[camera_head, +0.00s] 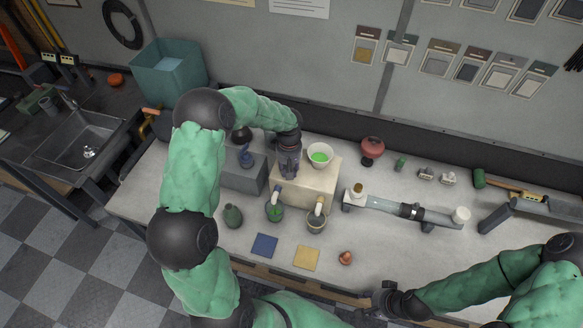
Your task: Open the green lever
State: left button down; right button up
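No green lever can be made out clearly. A beige block machine (318,185) stands mid-bench, with a white bowl of green liquid (319,156) on top. Beside it on the left is a grey block machine (240,178) with a blue fitting (246,156) on top. My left gripper (288,168) points down at the left top side of the beige block and hides what is under it; its fingers are too small and dark to read. My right gripper (376,298) is by the bench's front edge, away from the machines; its finger opening is unclear.
Below the spouts are a green-filled cup (275,213) and a grey cup (316,225). A glass tube on a stand (385,205) is to the right.

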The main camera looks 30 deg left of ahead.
pick_arm(q)
jog(key=m, duration=0.2)
jog(key=s+m, duration=0.1)
jog(key=shift+a+m, duration=0.4)
jog(key=shift+s+a+m+p, duration=0.15)
jog(key=shift+s+a+m, duration=0.15)
jog(key=shift+m, duration=0.75)
jog(key=shift+s+a+m+p, duration=0.2)
jog(key=shift+a+m, duration=0.1)
jog(key=shift+m, duration=0.75)
jog(key=c, duration=1)
grip_release()
jog(key=shift+r, duration=0.15)
notch_tip(320, 180, up, 12)
jog(key=shift+f, duration=0.1)
jog(key=shift+f, duration=0.1)
